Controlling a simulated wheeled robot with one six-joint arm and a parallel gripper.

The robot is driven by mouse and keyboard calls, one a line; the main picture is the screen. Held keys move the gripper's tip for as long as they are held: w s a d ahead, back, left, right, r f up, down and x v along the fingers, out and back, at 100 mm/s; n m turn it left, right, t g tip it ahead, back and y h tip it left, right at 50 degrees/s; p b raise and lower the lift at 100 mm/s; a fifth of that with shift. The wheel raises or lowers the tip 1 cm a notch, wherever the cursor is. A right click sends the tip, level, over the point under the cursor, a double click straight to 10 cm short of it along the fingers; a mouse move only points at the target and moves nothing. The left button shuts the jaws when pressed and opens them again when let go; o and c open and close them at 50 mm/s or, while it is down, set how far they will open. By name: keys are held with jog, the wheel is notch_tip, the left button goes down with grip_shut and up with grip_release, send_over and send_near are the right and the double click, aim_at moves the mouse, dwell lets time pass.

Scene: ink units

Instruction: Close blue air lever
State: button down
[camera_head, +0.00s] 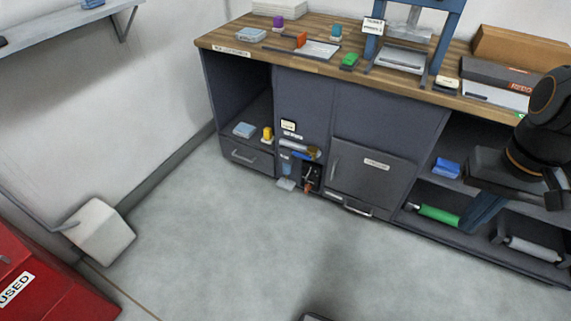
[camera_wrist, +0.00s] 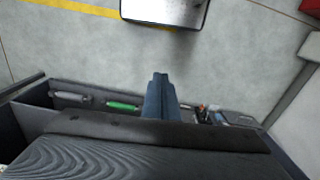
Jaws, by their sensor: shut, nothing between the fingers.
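A small blue handle (camera_head: 300,154), which looks like the blue air lever, is on the front of the dark cabinet, low in its middle, beside an orange-yellow part (camera_head: 314,152). It is too small to tell its exact position. My gripper (camera_head: 484,212) is at the right of the head view, in front of the right-hand shelves, well to the right of the lever. Its blue fingers also show in the wrist view (camera_wrist: 160,85), pressed together and empty. Small parts of the cabinet front show beyond them in the wrist view, where I cannot make out the lever.
Below the handle are a dark opening with a red-tipped part (camera_head: 308,182) and a grey tray (camera_head: 286,184). A cabinet door (camera_head: 372,175) lies between them and my gripper. A green roll (camera_head: 438,215) is on the lower shelf.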

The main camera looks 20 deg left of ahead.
jog(key=shift+f, duration=0.1)
jog(key=w+a+f+n+t+h+b, duration=0.1)
jog(key=w+a+f+n+h+b, duration=0.1)
jog(key=w+a+f+n+b, duration=0.6)
jog(key=w+a+f+n+t+h+b, duration=0.2)
jog(key=w+f+n+b, duration=0.4)
jog(key=w+f, duration=0.5)
jog(key=w+a+f+n+t+h+b, duration=0.1)
jog(key=w+a+f+n+h+b, duration=0.1)
jog(key=w+a+f+n+b, duration=0.5)
jog(key=w+a+f+n+t+y+b, duration=0.1)
jog(key=w+a+f+n+t+b, duration=0.2)
jog(key=a+f, duration=0.5)
jog(key=w+a+f+n+t+y+b, duration=0.2)
jog(key=a+f+n+b, duration=0.4)
jog(key=a, duration=0.9)
jog(key=w+a+f+n+t+y+b, duration=0.1)
jog(key=w+a+f+n+t+b, duration=0.4)
jog(key=a+f, duration=0.6)
jog(key=shift+w+a+y+b, duration=0.4)
jog(key=shift+w+a+b, duration=0.25)
jog(key=shift+b, duration=0.55)
jog(key=shift+w+d, duration=0.1)
